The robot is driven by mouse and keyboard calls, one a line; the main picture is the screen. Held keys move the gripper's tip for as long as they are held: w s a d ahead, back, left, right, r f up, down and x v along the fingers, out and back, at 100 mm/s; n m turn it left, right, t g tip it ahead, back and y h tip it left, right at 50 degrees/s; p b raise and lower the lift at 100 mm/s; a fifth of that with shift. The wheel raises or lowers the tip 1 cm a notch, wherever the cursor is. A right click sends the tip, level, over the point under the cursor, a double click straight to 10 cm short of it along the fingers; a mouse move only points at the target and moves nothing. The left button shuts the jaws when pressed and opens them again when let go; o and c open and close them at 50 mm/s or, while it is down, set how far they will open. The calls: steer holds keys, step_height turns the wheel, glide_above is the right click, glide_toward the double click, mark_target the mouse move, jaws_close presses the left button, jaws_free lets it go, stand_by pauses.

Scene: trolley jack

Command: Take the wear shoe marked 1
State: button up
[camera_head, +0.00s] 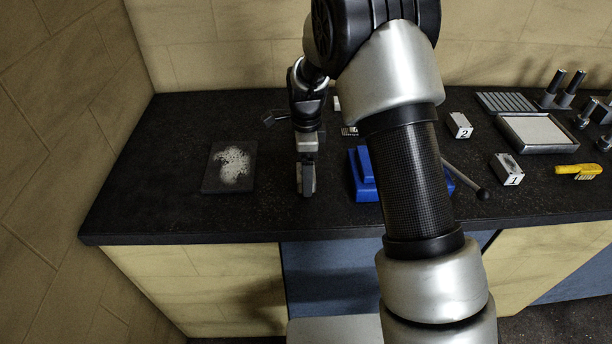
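The wear shoe marked 1 (508,169) is a small light block with a dark patch on top. It sits on the dark worktop at the right, its number facing front. A similar block marked 2 (459,125) stands behind it and to its left. My gripper (307,192) points down over the worktop left of the blue jack, well to the left of the block marked 1. Its fingers are seen edge-on, so I cannot tell whether they are open. No object shows at its tips.
A blue jack (363,190) with a dark lever (464,178) lies partly behind my arm. A yellow brush (579,171) and a pale tray (571,148) are right of block 1. A dark plate with white powder (213,182) lies left. Dark cylinders (571,88) stand at the back right.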

steer(key=shift+f, duration=0.55)
